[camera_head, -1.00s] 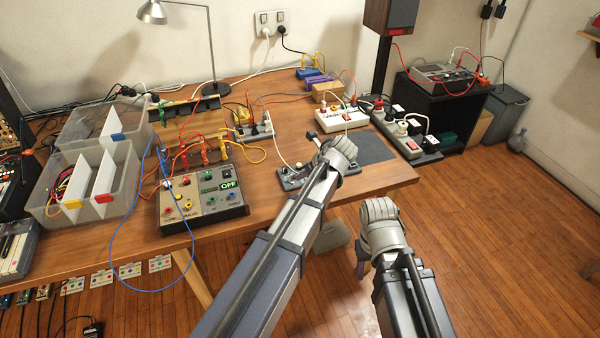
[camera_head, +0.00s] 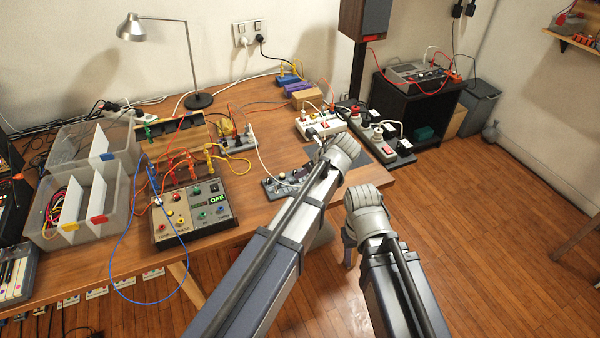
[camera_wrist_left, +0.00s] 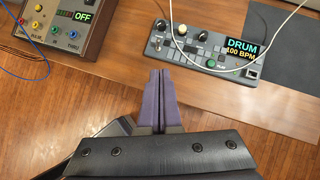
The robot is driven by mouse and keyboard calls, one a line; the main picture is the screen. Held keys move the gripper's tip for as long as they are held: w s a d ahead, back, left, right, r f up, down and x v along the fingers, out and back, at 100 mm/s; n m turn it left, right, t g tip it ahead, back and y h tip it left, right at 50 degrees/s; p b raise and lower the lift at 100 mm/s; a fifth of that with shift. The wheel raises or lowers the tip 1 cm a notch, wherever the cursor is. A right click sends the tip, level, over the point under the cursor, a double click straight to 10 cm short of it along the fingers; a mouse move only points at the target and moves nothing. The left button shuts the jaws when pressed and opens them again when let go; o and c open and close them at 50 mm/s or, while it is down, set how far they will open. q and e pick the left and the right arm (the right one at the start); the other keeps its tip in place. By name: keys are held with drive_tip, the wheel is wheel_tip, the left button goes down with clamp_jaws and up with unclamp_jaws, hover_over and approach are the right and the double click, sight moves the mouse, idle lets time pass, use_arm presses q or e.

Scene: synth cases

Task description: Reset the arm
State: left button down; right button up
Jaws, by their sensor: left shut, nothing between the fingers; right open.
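A drum box (camera_wrist_left: 205,50) and a panel box reading OFF (camera_head: 195,212) with coloured leads stand near the edge of the table (camera_head: 270,215). Clear bins (camera_head: 110,215) stand left, power strips (camera_head: 390,140) at the back right. Floor at right is open.

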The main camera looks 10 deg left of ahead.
idle(0.4)
use_arm(q)
drive_tip(key=s+a+f+n+g+h, duration=0.1)
drive_tip(key=s+a+f+n+h, duration=0.15)
drive_tip(key=s+n, duration=0.75)
drive_tip(key=s+a+f+n+g+h, duration=0.2)
drive_tip(key=s+n+h, duration=0.3)
drive_tip(key=n, duration=0.9)
drive_tip(key=s+d+m+y, duration=0.2)
drive_tip(key=s+d, duration=0.5)
drive_tip(key=d, duration=0.4)
drive_tip(key=shift+s+d+r+m+g+p, duration=0.15)
drive_tip(key=shift+s+r+m+g+p, duration=0.1)
drive_tip(key=shift+r+m+g+p, duration=0.15)
use_arm(e)
drive_tip(key=shift+r, duration=0.35)
